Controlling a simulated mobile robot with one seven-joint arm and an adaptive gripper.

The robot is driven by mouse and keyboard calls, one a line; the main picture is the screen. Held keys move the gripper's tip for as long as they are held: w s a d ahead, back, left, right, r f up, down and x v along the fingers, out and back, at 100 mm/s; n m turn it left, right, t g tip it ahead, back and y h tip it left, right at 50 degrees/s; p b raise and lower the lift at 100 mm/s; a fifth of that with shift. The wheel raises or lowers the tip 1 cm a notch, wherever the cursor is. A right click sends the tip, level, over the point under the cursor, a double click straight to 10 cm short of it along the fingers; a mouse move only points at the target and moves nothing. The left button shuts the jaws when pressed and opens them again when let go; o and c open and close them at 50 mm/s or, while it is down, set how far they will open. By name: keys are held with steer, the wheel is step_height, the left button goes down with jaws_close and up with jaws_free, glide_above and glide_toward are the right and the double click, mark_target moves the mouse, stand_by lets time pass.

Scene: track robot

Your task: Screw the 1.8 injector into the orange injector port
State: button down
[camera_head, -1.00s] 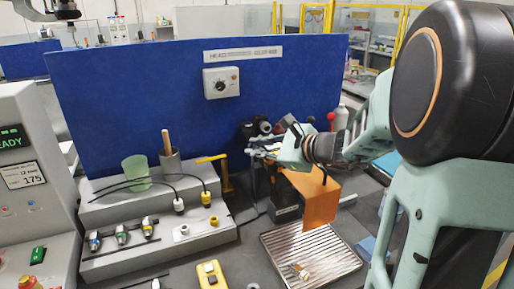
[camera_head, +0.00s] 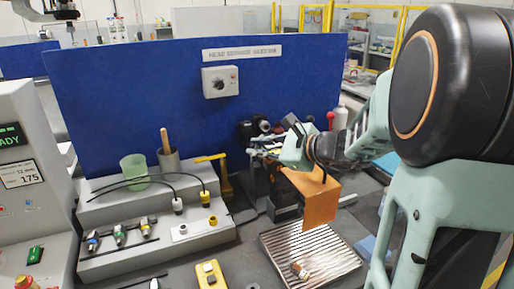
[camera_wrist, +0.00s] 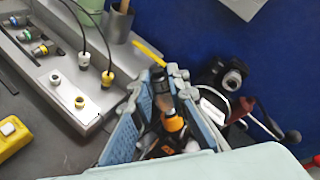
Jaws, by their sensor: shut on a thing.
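My gripper (camera_wrist: 170,80) has its two fingers closed around a slim dark part with an orange band (camera_wrist: 173,122), which I take to be the 1.8 injector. The part points away from the wrist, and the fingers hide some of it. No size mark on it is readable. In the head view my gripper (camera_head: 292,128) is near the blue panel, above and behind an orange folded plate (camera_head: 320,200). I cannot make out the orange injector port for certain, or whether the held part touches anything.
A stepped grey rack (camera_head: 125,257) at left holds several coloured-band parts, two cabled connectors, a green cup (camera_head: 135,168) and a grey cup (camera_head: 170,163). A ribbed metal tray (camera_head: 325,255) lies in front. A blue panel (camera_head: 130,90) stands behind. Dark equipment crowds my gripper.

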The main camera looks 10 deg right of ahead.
steer(key=shift+d+f+b, duration=0.4)
steer(key=shift+d+f, duration=0.05)
steer(key=shift+f, duration=0.05)
steer(key=c, duration=1.8)
jaws_free()
steer(key=v, duration=1.2)
steer(key=shift+c, duration=0.2)
